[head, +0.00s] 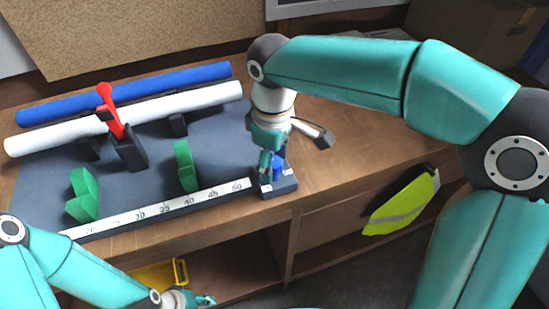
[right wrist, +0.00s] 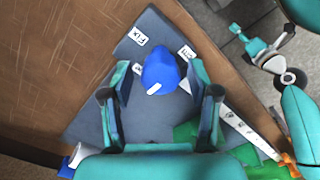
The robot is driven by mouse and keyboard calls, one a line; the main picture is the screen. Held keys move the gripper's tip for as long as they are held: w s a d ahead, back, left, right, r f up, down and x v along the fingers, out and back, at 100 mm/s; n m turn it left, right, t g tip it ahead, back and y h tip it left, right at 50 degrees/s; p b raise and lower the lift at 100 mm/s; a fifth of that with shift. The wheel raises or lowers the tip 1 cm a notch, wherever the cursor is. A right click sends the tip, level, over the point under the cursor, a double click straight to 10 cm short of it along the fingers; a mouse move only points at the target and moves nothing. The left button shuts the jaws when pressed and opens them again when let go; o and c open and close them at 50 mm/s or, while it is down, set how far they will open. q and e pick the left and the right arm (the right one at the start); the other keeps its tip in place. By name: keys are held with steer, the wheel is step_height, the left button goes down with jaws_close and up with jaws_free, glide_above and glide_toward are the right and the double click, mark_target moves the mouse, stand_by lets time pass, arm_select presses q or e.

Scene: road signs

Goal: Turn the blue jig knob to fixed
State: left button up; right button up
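The blue jig knob (head: 279,163) stands on a dark base block (head: 284,188) at the right end of the ruler strip. In the right wrist view the knob (right wrist: 161,70) has a white mark on its edge, pointing toward the lower left. A "Fix" label (right wrist: 138,36) and other partly hidden labels lie around it. My right gripper (head: 272,163) is down at the knob; in the wrist view its two fingers (right wrist: 160,90) are apart, one on each side of the knob, with gaps visible. My left gripper (head: 205,300) is low at the front, and its fingers look spread in the wrist view (right wrist: 263,40).
The dark jig board (head: 140,190) carries green brackets (head: 186,166), a red-handled clamp (head: 110,112), a white tube (head: 190,97) and a blue tube (head: 170,82). A dark-headed tool (head: 318,134) lies right of my right gripper.

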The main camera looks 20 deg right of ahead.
steer(key=c, duration=0.8)
steer(key=shift+d, duration=0.15)
steer(key=shift+c, duration=0.6)
steer(key=shift+m, duration=0.3)
steer(key=m, duration=0.8)
steer(key=shift+m, duration=0.4)
steer(key=m, duration=0.4)
steer(key=shift+m, duration=0.3)
steer(key=shift+r+m+b, duration=0.1)
steer(key=shift+m+b, duration=0.2)
steer(key=shift+m, duration=1.7)
